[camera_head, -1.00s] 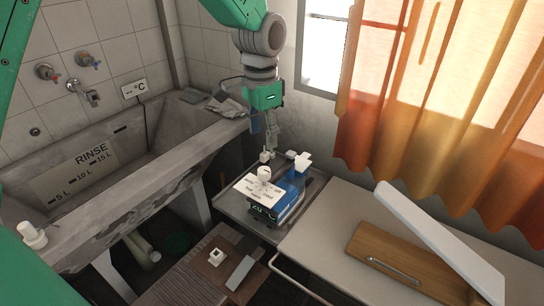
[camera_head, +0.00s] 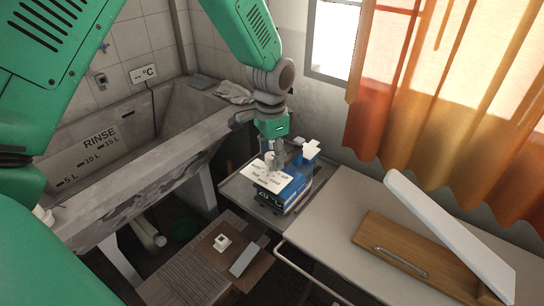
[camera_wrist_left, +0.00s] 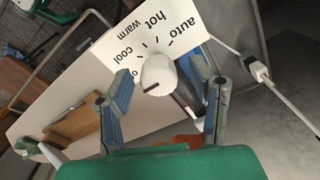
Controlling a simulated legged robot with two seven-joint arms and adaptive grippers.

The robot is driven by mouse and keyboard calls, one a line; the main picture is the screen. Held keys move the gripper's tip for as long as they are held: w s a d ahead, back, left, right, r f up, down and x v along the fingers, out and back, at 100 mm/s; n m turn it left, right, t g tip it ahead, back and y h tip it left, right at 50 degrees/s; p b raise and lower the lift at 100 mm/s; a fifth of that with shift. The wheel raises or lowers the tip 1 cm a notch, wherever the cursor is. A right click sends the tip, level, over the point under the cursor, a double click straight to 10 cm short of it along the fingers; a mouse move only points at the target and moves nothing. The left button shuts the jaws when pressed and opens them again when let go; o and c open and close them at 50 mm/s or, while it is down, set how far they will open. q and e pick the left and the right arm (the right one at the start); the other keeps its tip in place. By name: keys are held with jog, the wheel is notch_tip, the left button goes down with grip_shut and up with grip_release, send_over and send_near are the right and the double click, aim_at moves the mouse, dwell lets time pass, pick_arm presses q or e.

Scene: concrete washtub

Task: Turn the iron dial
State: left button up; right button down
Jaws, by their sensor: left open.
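The iron dial (camera_wrist_left: 157,76) is a white round knob with a dark pointer line, on a white plate (camera_wrist_left: 112,52) lettered auto, hot, warm and cool; a further word is partly hidden. In the head view the plate (camera_head: 264,184) lies by a blue body (camera_head: 298,186) on the small grey side table. My left gripper (camera_head: 278,162) is right over the plate, pointing down, and hides part of the knob. In the left wrist view its two fingers (camera_wrist_left: 168,88) are open, one on each side of the knob, with gaps visible. My right gripper is out of view.
The concrete washtub (camera_head: 150,170) stands to the left. A white-topped table (camera_head: 340,215) at right holds a wooden board with a handle (camera_head: 395,255) and a long white panel (camera_head: 450,235). A wooden stool (camera_head: 195,265) with small items stands in front.

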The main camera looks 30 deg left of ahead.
pick_arm(q)
jog(key=shift+f, duration=0.1)
grip_shut()
